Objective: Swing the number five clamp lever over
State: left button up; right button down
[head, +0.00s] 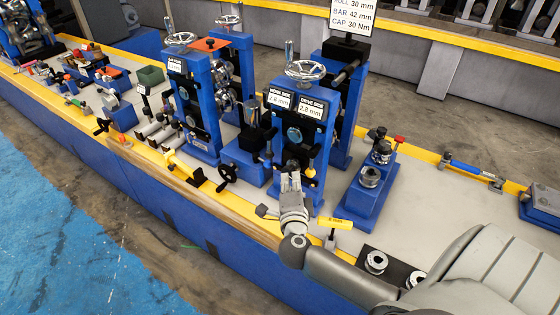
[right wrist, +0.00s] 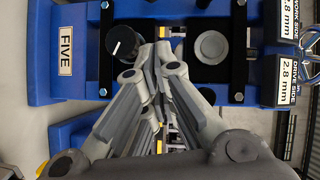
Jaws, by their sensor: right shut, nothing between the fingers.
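The label FIVE (right wrist: 66,52) is on a blue block at the left of the right wrist view. Beside it is a round black knob (right wrist: 123,43) with a white line, on a black plate between dark bars. My right gripper (right wrist: 156,52) is shut and empty, its fingertips just right of the knob in that view; I cannot tell whether they touch it. In the head view my right gripper (head: 291,170) is at the front of the blue stand (head: 322,150) with the 2.8 mm displays. No clamp lever is clear; the fingers hide part of the plate. My left gripper is not in view.
A yellow-handled tool (head: 335,222) is near my right forearm. A blue block with metal rolls (head: 372,190) stands to the right. A black handwheel (head: 228,174) is to the left. The bench top (head: 430,185) is mostly clear at the right.

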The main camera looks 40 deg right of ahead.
jog(key=x, duration=0.6)
jog(key=shift+w+a+f+p, duration=0.1)
jog(key=shift+w+f, duration=0.05)
jog(key=shift+w, duration=0.55)
jog(key=shift+w+a+f+p, duration=0.1)
jog(key=shift+w+f, duration=0.05)
jog(key=shift+w, duration=0.55)
jog(key=shift+w+a+f+p, duration=0.1)
jog(key=shift+w+f, duration=0.05)
jog(key=shift+w, duration=0.55)
jog(key=shift+w+f+b, duration=0.15)
jog(key=shift+b, duration=0.45)
jog(key=shift+w+f+m+b, duration=0.1)
jog(key=shift+m+b, duration=0.2)
jog(key=shift+b, duration=0.05)
